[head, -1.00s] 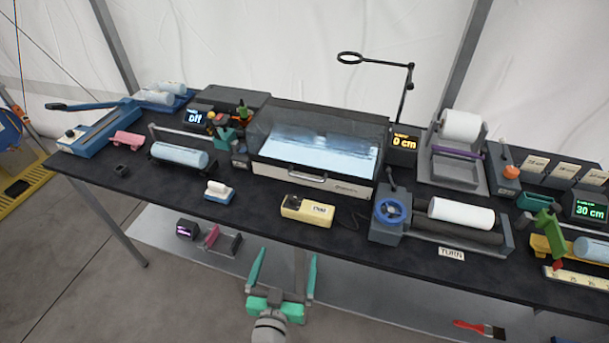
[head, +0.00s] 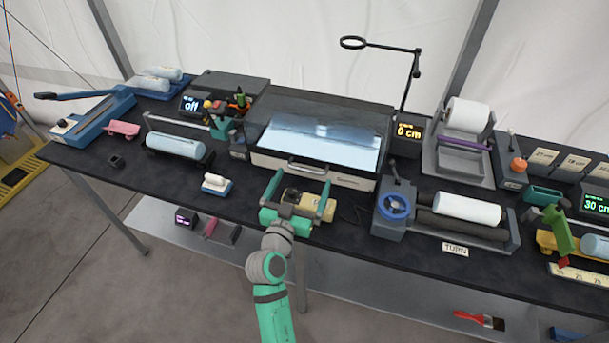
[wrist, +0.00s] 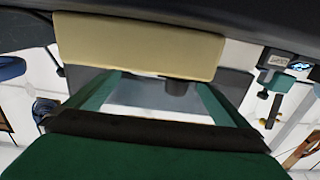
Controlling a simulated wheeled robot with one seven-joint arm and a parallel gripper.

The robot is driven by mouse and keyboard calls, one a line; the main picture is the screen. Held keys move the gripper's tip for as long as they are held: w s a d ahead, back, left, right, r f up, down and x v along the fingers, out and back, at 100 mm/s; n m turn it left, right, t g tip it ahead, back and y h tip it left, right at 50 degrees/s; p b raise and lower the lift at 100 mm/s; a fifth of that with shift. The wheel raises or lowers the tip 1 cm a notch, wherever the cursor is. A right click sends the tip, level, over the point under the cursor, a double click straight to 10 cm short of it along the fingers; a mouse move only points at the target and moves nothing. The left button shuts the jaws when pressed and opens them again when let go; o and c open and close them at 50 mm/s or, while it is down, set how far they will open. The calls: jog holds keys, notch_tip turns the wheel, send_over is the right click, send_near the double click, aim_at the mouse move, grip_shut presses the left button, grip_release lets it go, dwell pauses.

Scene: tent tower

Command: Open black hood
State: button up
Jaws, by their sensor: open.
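The black hood (head: 335,107) is a dark, glossy cover on the box at the middle of the bench, with a pale bright panel showing in its front. It looks down. A metal handle (head: 307,168) sits on the box's pale front strip. My gripper (head: 298,188) is open, with its green fingers just in front of the box, toward the handle; I cannot tell if they touch it. In the wrist view my gripper (wrist: 158,88) shows both fingers apart with nothing clearly held between them. A cream box (wrist: 140,45) crosses the top of that view.
The cream labelled box (head: 317,206) lies under or beside the right finger. A small blue-and-white block (head: 216,186) is to the left. A roller unit with a blue wheel (head: 394,207) stands to the right. A magnifier arm (head: 385,46) rises behind.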

jog(key=shift+x, duration=1.6)
jog(key=shift+a, duration=0.1)
